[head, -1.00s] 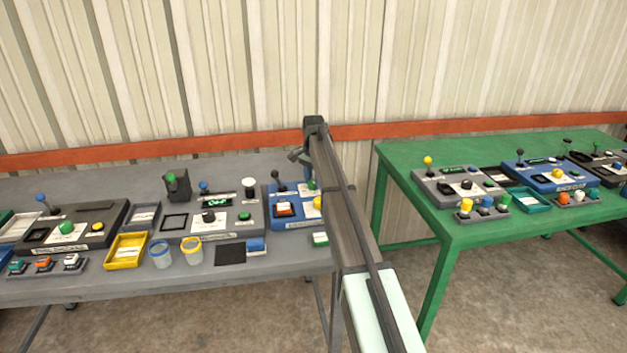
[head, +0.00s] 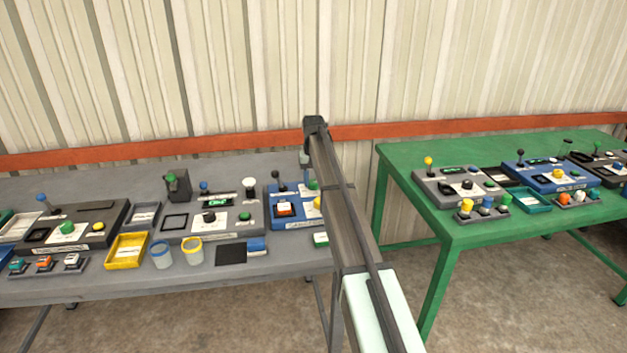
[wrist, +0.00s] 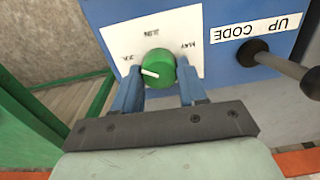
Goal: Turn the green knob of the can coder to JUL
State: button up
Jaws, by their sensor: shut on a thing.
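In the wrist view the can coder (wrist: 91,17) is a blue box with a white label. Its green knob (wrist: 160,64) sits between the two blue fingers of my gripper (wrist: 158,84), which is shut on it. The knob's white pointer points left, on the side of the JUL mark (wrist: 131,59). JUN is printed beyond the knob and MAY to its right. I cannot tell whether the pointer lines up exactly with JUL. In the head view the blue can coder (head: 273,211) stands at the grey table's right end, partly behind my arm; my fingers are not clear there.
The grey table (head: 190,284) holds other panels, trays and cups to the left. A green table (head: 415,160) with more panels stands to the right, across a gap.

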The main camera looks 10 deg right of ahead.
aim_at(314, 181)
jog(key=shift+n, duration=0.7)
jog(key=o, duration=1.1)
jog(key=shift+c, duration=0.2)
notch_tip(314, 181, up, 14)
jog(key=shift+f, duration=0.1)
